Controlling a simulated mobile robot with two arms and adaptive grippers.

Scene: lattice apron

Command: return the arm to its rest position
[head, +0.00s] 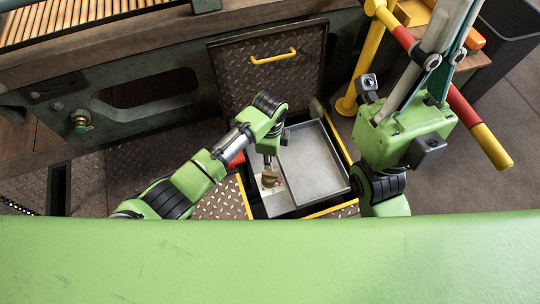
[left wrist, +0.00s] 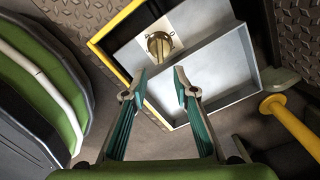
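My left arm reaches in from the left in the head view, and my left gripper (head: 269,158) points down into an open floor compartment (head: 318,160). In the left wrist view the left gripper (left wrist: 160,76) is open, its two teal fingers apart with nothing between the tips. A round brass knob (left wrist: 159,45) on a pale plate lies beyond the tips, apart from them; it also shows in the head view (head: 270,179). My right gripper (head: 440,55) points upward at the right of the head view. Its tips are cut off at the top edge.
A raised hatch lid (head: 268,75) with a yellow handle (head: 273,57) stands behind the compartment. A grey tray (head: 315,165) fills its right side. A yellow post (head: 347,104) and a red and yellow rail (head: 480,130) are close to my right arm. A green bench (head: 130,95) stands at the left.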

